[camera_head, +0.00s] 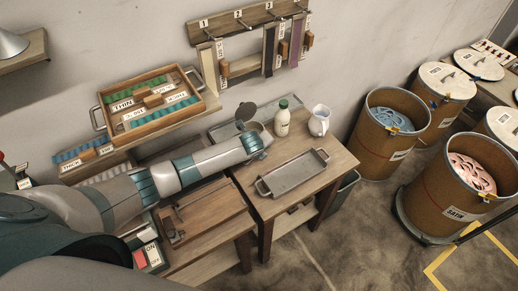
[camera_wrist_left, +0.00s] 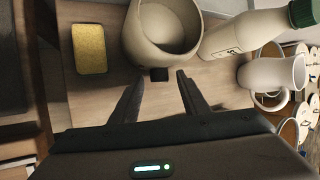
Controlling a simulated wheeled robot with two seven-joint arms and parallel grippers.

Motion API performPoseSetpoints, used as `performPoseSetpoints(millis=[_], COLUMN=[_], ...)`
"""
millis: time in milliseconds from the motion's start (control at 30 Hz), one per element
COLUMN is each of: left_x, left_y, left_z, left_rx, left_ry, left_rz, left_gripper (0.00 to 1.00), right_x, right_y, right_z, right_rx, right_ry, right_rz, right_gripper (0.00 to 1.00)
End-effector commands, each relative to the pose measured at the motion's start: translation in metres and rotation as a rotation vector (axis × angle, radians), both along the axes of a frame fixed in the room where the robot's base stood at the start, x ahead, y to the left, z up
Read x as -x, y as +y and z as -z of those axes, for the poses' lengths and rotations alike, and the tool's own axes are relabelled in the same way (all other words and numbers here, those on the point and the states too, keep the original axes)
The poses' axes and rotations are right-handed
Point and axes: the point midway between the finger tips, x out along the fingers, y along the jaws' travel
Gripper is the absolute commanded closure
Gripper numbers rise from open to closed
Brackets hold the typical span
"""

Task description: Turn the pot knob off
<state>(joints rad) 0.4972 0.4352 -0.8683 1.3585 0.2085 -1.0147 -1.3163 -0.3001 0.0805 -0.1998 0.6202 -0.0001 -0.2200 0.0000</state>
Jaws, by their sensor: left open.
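The pot (camera_wrist_left: 163,35) is a round beige vessel, open at the top, in the upper middle of the left wrist view. Its knob (camera_wrist_left: 159,74) is a small dark block low on the side facing me. My left gripper (camera_wrist_left: 160,76) is open, its two dark fingers on either side of the knob with gaps visible. I cannot tell how deep the fingertips reach. In the head view my left arm comes in from the left and hides most of the pot; a dark round lid (camera_head: 246,111) stands raised behind the wrist. My right gripper is not in view.
A white bottle with a green cap (camera_head: 282,118) and a white pitcher (camera_head: 319,121) stand close to the pot. A yellow sponge-like block (camera_wrist_left: 91,48) lies left of it. A grey metal tray (camera_head: 291,175) lies on the wooden table (camera_head: 338,164). Large drums stand at the right.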

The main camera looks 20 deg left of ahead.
Motion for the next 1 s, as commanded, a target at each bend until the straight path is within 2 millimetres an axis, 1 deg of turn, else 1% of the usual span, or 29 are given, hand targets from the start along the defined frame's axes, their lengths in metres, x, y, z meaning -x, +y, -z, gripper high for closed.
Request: performPoseSetpoints(millis=[167,367,667,1000], left_x=[0.003,0.012,0.034,0.063], left_y=[0.0,-0.001,-0.003,-0.006], left_z=[-0.005,-0.018,-0.051,-0.095], left_rx=[0.0,0.0,0.0,0.001], left_ry=[0.0,-0.002,-0.002,-0.003], left_rz=[0.0,0.001,0.003,0.002], left_gripper=[0.58,0.58,0.58,0.58], right_x=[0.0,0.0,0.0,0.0], right_y=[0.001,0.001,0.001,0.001], right_z=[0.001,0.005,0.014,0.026], right_rx=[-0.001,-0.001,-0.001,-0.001], right_ry=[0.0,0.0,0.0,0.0], right_rz=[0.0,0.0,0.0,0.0], right_gripper=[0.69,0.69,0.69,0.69])
